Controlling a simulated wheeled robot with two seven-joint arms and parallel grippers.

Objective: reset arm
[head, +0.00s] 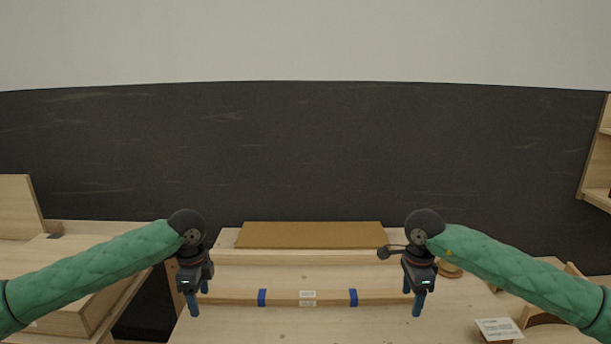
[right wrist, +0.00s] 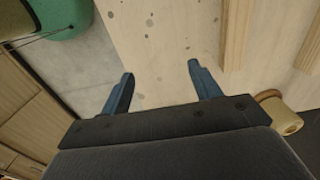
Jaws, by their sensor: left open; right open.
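My left gripper (head: 199,297) is in the head view, pointing down over the left end of the wooden table. Its blue fingers hold nothing that I can see. My right gripper (head: 415,302) points down over the right part of the table. In the right wrist view its two blue fingers (right wrist: 161,82) stand apart with nothing between them. Both arms have green sleeves and reach in from the sides.
The pale wooden table (head: 280,326) carries a wooden bar with blue bands (head: 285,298) and a brown board (head: 310,235) behind it. A white card (head: 497,328) lies at the right. Wooden furniture stands at the left (head: 75,312). The table's front middle is clear.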

